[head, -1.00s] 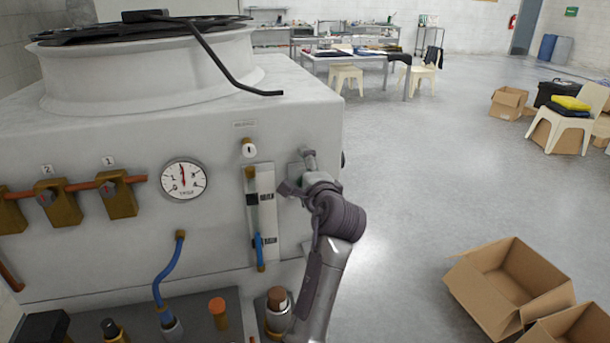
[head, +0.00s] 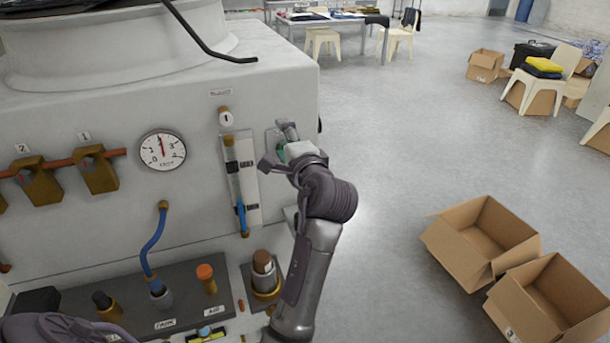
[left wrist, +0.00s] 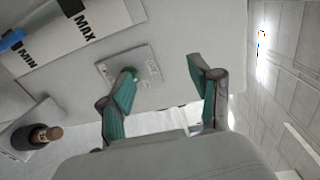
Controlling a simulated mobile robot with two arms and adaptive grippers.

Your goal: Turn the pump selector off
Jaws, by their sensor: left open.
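A small grey labelled plate (head: 271,138), which looks like the pump selector's plate, sits on the machine's front near its right edge. It also shows in the left wrist view (left wrist: 113,68). My left gripper (head: 281,147) is right at this plate. In the left wrist view my left gripper (left wrist: 162,67) is open, with its green-padded fingers spread and nothing visible between them. One fingertip overlaps the plate; the other is out past its right side. I cannot make out the selector knob or its setting, and cannot tell whether the fingertip touches.
Left of the plate is a level gauge (head: 240,180) marked MAX and MIN. Further left are a round dial (head: 162,150) and brass valves (head: 97,172). A brown-capped fitting (head: 264,275) stands below. Open cardboard boxes (head: 482,240) lie on the floor at right.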

